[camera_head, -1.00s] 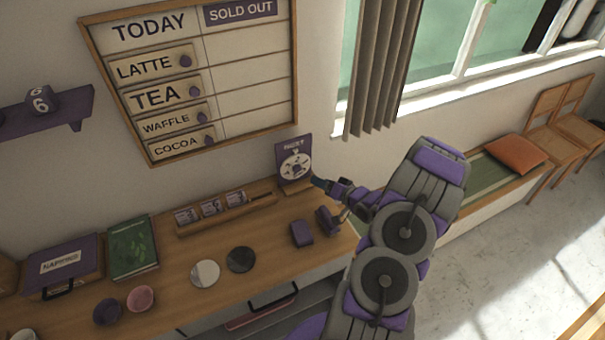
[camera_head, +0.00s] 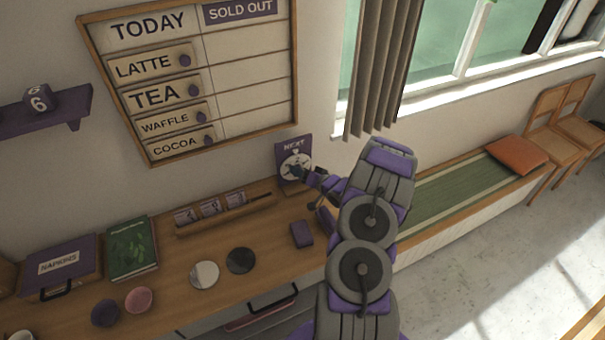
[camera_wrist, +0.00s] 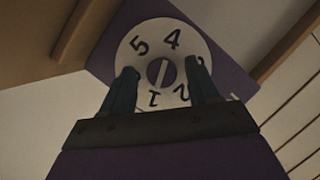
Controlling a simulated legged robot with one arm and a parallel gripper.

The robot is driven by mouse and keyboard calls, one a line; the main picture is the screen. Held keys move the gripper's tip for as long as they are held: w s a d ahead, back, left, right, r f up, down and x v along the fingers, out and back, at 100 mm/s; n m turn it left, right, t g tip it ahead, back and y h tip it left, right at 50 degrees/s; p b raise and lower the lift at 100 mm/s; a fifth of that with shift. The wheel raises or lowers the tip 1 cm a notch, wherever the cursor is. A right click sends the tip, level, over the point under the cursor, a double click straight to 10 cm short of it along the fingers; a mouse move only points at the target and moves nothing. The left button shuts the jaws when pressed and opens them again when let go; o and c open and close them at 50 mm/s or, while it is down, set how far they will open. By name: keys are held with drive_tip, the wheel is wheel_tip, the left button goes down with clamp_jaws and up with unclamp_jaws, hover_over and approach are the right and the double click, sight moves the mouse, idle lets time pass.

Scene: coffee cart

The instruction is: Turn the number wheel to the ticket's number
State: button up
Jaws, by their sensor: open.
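The number wheel is a white disc (camera_head: 295,167) on a purple board headed NEXT (camera_head: 293,147), at the back of the counter. In the wrist view the wheel (camera_wrist: 178,28) shows 5 and 4 in the upper part, 1 and 2 in the lower part; other digits are hidden by the fingers. A round slotted knob (camera_wrist: 161,72) sits at its centre. My gripper (camera_wrist: 162,78) is open, one finger on each side of the knob; I cannot tell if they touch it. In the head view my gripper (camera_head: 303,173) overlaps the wheel. I cannot make out the ticket's number.
A wooden rack with small cards (camera_head: 225,215) stands left of the wheel. A purple block (camera_head: 301,234) and round discs (camera_head: 240,260) lie on the counter. A menu board (camera_head: 190,80) hangs above. A bench (camera_head: 460,190) is at right.

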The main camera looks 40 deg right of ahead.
drive_tip(key=c, duration=1)
drive_tip(key=shift+r+n+h+p, duration=0.1)
drive_tip(key=shift+n+h+p, duration=0.3)
drive_tip(key=shift+n+p, duration=0.2)
drive_tip(key=shift+c, duration=0.2)
drive_tip(key=o, duration=1)
drive_tip(key=shift+d, duration=0.1)
drive_tip(key=shift+o, duration=0.2)
drive_tip(key=v, duration=1.7)
drive_tip(key=shift+r+p, duration=0.2)
drive_tip(key=shift+p, duration=0.2)
